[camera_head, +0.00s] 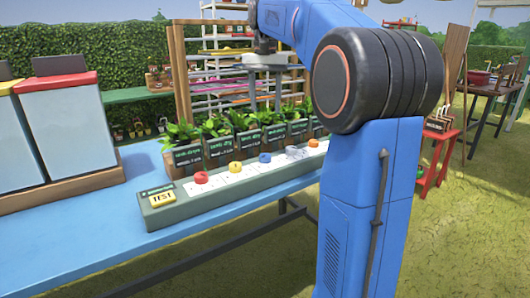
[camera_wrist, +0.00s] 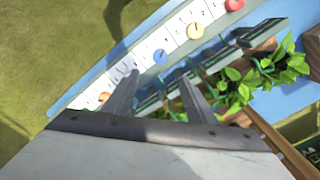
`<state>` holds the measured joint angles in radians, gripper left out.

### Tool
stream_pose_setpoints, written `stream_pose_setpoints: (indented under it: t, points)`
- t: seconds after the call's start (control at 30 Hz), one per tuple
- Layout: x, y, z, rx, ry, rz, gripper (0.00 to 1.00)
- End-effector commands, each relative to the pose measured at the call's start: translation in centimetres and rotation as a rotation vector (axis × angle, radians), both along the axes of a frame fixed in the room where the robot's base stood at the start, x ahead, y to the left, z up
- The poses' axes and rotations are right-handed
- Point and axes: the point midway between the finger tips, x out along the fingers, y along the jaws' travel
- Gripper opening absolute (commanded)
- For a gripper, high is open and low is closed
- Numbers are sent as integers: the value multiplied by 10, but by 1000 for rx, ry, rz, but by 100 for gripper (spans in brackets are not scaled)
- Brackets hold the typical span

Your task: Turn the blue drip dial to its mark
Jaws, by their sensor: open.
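The blue dial (camera_head: 264,157) is the middle knob in a row on a long grey-green panel (camera_head: 190,208) lying on the blue table. In the wrist view the blue dial (camera_wrist: 160,57) lies just beyond and between the fingertips. Tick marks show on the white strip by it, but they are too small to read. My gripper (camera_head: 265,97) is open and empty, pointing down above the plants and panel. Its two fingers also show in the wrist view (camera_wrist: 159,78), apart from the dial.
Red (camera_head: 201,178), yellow (camera_head: 235,167), grey (camera_head: 295,152) and orange (camera_head: 313,143) dials share the panel. A yellow TEST button (camera_head: 162,196) is at its near end. Potted plants (camera_head: 218,145) with dark labels stand close behind. Lidded bins (camera_head: 62,120) stand left.

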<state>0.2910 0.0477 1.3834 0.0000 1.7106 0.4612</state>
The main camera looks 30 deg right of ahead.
Motion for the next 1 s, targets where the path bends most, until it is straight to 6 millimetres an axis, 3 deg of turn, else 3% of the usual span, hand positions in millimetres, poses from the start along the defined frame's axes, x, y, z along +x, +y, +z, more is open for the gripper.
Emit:
stream_pose_setpoints:
  t: [0.17, 0.8, 1.0]
  points:
    - [-1, 0, -19, 1, 2, 0, 51]
    - [-1, 1, -131, 1, 2, 1, 51]
    - [-1, 0, -158, 1, 2, 1, 51]
